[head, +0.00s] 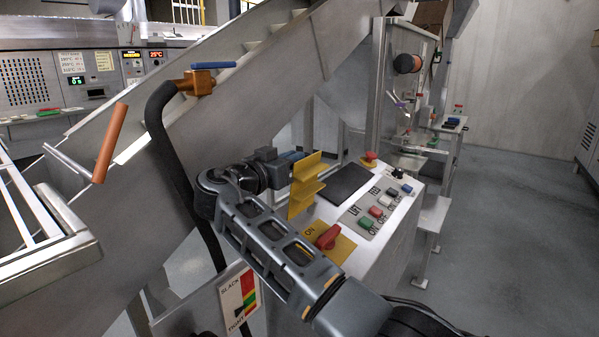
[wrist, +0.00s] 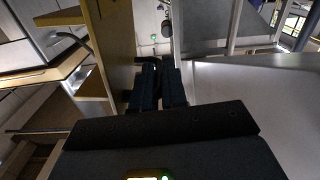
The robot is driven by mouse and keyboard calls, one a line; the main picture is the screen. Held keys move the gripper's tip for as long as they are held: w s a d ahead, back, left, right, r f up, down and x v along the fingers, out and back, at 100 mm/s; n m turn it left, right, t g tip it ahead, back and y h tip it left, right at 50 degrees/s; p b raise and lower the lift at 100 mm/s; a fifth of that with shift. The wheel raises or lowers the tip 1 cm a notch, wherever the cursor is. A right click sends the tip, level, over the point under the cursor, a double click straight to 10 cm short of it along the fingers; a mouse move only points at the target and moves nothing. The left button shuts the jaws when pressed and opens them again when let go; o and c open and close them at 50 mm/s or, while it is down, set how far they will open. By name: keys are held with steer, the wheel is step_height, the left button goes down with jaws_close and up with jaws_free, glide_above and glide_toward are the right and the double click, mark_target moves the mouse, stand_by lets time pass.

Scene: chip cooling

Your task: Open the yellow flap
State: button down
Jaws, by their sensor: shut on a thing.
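The yellow flap (head: 304,190) stands up from the top of the white control console (head: 375,250), with ledges on its right side. In the wrist view the flap (wrist: 112,45) is a tan-yellow panel on the left, close beside the fingers. My gripper (head: 291,160) reaches the flap's upper left side from the left. In the wrist view its two dark fingers (wrist: 158,88) are close together at the flap's edge and shut on it. The exact contact is hidden by the dark fingers.
A red rotary switch (head: 328,238) on a yellow plate is at the console's front, close to my forearm. Several colored buttons (head: 377,212) and a red knob (head: 369,158) are on its top. A black pipe (head: 165,140) with a blue-handled valve (head: 205,75) stands left. Floor is clear at right.

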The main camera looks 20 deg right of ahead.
steer(key=shift+w+a+f+n+b, duration=0.2)
steer(key=shift+w+a+n+b, duration=0.2)
steer(key=shift+w+n+b, duration=0.15)
steer(key=shift+w+a+f+n+b, duration=0.15)
steer(key=shift+w+a+n+b, duration=0.3)
steer(key=shift+n, duration=0.2)
steer(key=c, duration=1.4)
jaws_free()
steer(key=shift+w, duration=0.1)
steer(key=shift+c, duration=0.2)
steer(key=v, duration=0.7)
steer(key=shift+s+a+b, duration=0.25)
steer(key=shift+a+b, duration=0.05)
steer(key=shift+b, duration=0.15)
